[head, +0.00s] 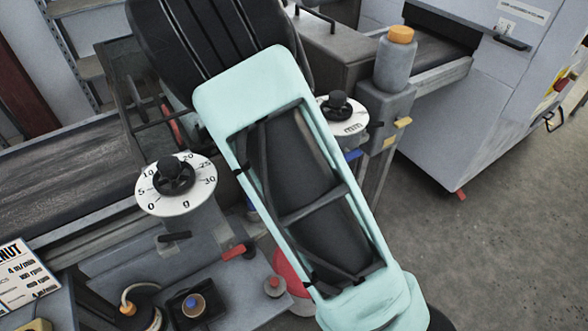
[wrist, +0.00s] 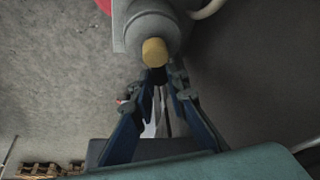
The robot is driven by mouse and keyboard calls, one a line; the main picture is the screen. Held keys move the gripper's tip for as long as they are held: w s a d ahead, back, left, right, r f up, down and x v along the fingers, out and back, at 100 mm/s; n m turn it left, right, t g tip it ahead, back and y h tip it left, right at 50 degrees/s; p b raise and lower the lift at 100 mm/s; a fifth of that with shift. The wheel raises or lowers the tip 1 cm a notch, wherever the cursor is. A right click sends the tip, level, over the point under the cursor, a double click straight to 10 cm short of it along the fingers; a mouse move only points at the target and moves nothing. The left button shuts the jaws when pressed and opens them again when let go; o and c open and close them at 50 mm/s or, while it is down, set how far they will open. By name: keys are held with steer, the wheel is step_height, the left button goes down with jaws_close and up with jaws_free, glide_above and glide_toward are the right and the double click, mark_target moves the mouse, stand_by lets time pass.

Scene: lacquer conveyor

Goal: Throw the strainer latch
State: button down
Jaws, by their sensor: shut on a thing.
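In the wrist view, the two blue fingers of my gripper (wrist: 160,80) converge on a small dark piece (wrist: 158,75), which looks like the strainer latch. It lies just below a brass-coloured round end (wrist: 154,50) on a grey cylindrical body (wrist: 150,25), which looks like the strainer. The fingertips are close together, and the piece is mostly hidden between them. Which way the latch is thrown cannot be told. In the head view my teal arm covers the middle, and the gripper and strainer do not show.
Two dials with black knobs, one at left (head: 176,186) and one at right (head: 342,115), flank my arm. A bottle with an orange cap (head: 396,60) stands behind on the right. A red round object (head: 292,272) is partly behind my arm. Open floor (head: 480,240) lies at right.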

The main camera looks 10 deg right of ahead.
steer(key=c, duration=1.9)
jaws_free()
steer(key=v, duration=1.2)
steer(key=shift+r, duration=0.1)
steer(key=s+d+r+n+y+p, duration=0.1)
steer(key=s+d+r+n+p, duration=0.1)
steer(key=s+r, duration=0.4)
steer(key=s+d+r+n+t+y+p, duration=0.1)
steer(key=s+r+n+p, duration=0.2)
steer(key=s+r, duration=0.4)
steer(key=s+d+r+n+t+y+p, duration=0.1)
steer(key=s+d+r+n+p, duration=0.1)
steer(key=s+r, duration=0.5)
steer(key=shift+d+r+n+p, duration=0.35)
steer(key=shift+r+n+p, duration=0.1)
steer(key=shift+n, duration=0.35)
